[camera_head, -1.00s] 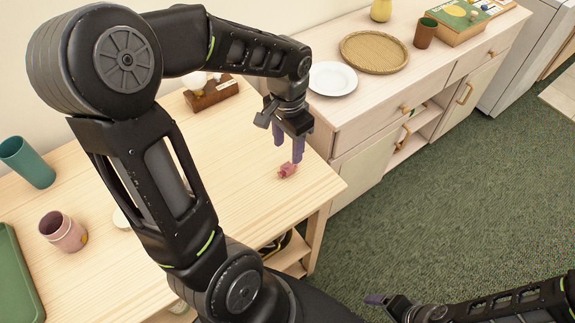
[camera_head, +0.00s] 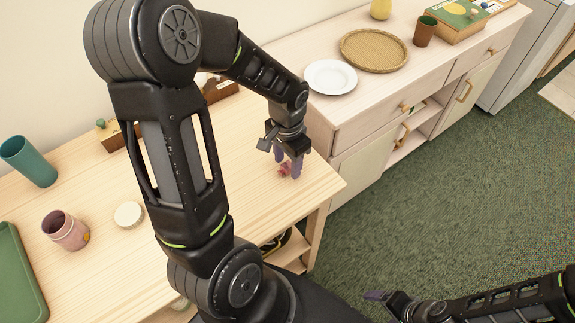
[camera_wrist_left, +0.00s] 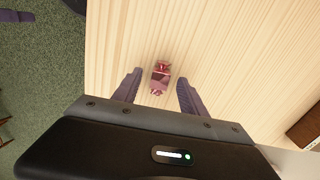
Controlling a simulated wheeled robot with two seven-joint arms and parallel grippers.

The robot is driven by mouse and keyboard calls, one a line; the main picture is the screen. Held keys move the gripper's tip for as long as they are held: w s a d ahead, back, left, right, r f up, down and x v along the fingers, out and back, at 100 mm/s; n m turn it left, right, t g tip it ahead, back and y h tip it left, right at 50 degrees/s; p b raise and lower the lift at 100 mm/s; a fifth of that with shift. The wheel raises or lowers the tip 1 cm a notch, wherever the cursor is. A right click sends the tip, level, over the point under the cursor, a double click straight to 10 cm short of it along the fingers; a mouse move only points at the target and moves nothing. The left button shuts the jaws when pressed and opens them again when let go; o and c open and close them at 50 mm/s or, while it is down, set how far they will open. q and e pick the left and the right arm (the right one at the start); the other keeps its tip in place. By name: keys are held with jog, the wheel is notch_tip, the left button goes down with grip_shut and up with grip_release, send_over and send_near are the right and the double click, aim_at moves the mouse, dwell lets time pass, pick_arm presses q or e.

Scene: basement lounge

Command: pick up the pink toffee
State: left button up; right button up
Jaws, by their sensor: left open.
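The pink toffee (camera_head: 285,169), a small wrapped sweet, lies on the light wooden table (camera_head: 253,195) near its right end. In the left wrist view the toffee (camera_wrist_left: 160,77) lies between and slightly beyond the two purple fingertips of my left gripper (camera_wrist_left: 158,85), touching neither. My left gripper (camera_head: 288,169) is open and points down right over the toffee, partly hiding it in the head view. My right gripper (camera_head: 378,297) is low at the bottom right, over the floor; its finger opening cannot be made out.
A pink cup (camera_head: 66,231), a teal cup (camera_head: 28,161), a round pale lid (camera_head: 129,214) and a green tray (camera_head: 18,280) are on the table's left. A wooden cabinet (camera_head: 345,115) with a white plate (camera_head: 330,77) and a woven tray (camera_head: 374,50) stands beyond the table's right end.

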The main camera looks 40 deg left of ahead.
pick_arm(q)
jog(key=shift+f, duration=0.25)
dwell(0.4)
grip_shut()
dwell(0.4)
